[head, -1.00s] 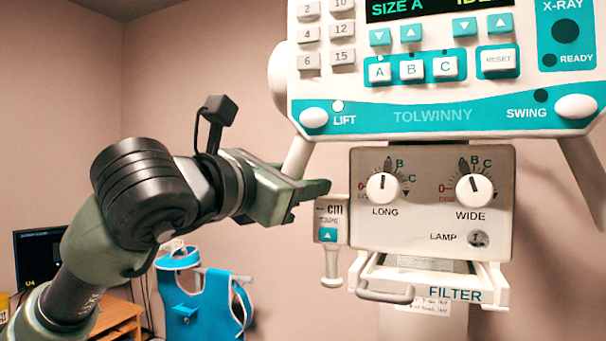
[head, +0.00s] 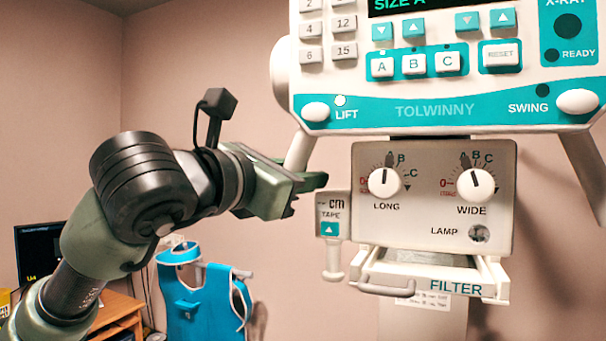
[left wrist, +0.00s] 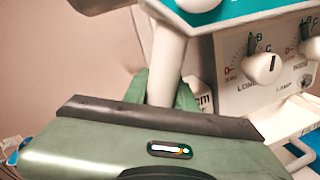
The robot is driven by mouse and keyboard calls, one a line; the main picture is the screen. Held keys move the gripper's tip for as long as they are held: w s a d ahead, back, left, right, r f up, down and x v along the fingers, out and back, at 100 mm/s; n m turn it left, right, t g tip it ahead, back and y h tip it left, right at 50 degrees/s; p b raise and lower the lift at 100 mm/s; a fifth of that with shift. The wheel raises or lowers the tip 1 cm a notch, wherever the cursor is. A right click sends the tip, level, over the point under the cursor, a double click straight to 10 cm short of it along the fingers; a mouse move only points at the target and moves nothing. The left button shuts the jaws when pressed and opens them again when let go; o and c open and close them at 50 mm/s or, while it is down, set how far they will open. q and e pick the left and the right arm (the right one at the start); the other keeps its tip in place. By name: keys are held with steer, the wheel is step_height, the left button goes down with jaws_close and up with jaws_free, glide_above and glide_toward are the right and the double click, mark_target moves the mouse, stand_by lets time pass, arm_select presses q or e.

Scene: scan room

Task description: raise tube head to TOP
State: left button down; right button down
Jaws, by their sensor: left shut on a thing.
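The tube head (head: 440,112) is a white and teal control panel at the upper right of the head view, cut off at the top. It has LIFT (head: 316,111) and SWING (head: 577,102) knobs. A white handle bar (head: 299,150) slopes down from its lower left corner. My left gripper (head: 306,183) is shut on the lower end of this bar. In the left wrist view the bar (left wrist: 166,68) passes between the green fingers. The round lamp above LIFT is pale; the one by SWING is dark. My right gripper is not in view.
Below the panel is a collimator box (head: 432,215) with LONG and WIDE dials. A tape holder (head: 333,216) hangs at its left side, close to my gripper. A filter tray (head: 432,280) is underneath. A blue apron (head: 200,300), a desk (head: 118,313) and a monitor (head: 38,250) are lower left.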

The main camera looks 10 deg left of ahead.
mark_target(302, 97)
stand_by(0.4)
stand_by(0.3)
arm_select(q)
step_height(302, 97, up, 11)
steer(key=p, duration=0.3)
steer(key=shift+r, duration=0.1)
steer(key=c, duration=1.4)
jaws_free()
steer(key=shift+c, duration=0.2)
